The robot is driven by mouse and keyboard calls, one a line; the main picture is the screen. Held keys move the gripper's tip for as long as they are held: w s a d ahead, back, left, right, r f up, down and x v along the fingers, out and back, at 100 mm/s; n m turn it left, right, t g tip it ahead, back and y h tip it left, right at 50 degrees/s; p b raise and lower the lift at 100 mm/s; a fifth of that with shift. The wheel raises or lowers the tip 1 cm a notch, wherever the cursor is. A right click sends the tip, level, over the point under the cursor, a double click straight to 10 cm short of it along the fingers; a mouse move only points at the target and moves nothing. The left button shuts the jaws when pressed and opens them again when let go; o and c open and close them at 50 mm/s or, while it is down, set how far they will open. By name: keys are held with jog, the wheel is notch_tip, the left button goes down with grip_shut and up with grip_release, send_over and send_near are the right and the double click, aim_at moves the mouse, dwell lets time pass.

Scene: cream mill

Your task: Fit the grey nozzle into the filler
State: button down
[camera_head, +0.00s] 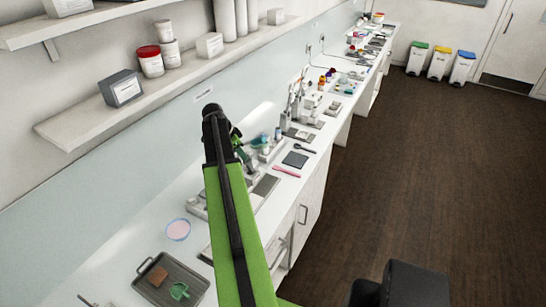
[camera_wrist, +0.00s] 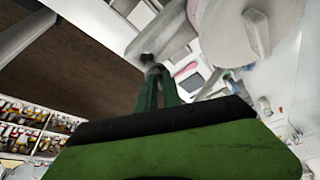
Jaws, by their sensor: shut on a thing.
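My gripper shows in the wrist view (camera_wrist: 157,78), its green fingers close together on a small grey piece (camera_wrist: 150,60), which I take to be the grey nozzle. Most of that piece is hidden by the fingertips. Its tip is close to a light grey metal machine part (camera_wrist: 160,35), probably the filler; I cannot tell whether they touch. A large round pale part (camera_wrist: 222,22) is to the right of it. In the head view my gripper (camera_head: 240,145) is mostly hidden behind my green arm, above the grey equipment on the counter, and the nozzle cannot be made out.
The long white counter (camera_head: 130,245) carries a tray (camera_head: 186,268) with a brown block and green scoop, a pink dish (camera_head: 178,229), a pink tool (camera_head: 287,171) and a dark pad (camera_head: 295,159). A wall shelf (camera_head: 75,130) hangs left.

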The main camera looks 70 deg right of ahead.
jog(key=shift+a, duration=0.1)
jog(key=shift+w+a+r, duration=0.2)
jog(key=shift+w+a, duration=0.1)
jog(key=shift+a, duration=0.1)
jog(key=shift+f, duration=0.15)
dwell(0.5)
jog(key=shift+s+a+f, duration=0.2)
jog(key=shift+s+a, duration=0.05)
jog(key=shift+a, duration=0.05)
jog(key=shift+s+a+f+b, duration=0.1)
jog(key=shift+f+b, duration=0.35)
jog(key=shift+b, duration=0.15)
jog(key=shift+s+a+f+b, duration=0.3)
jog(key=shift+f+b, duration=0.05)
jog(key=shift+b, duration=0.05)
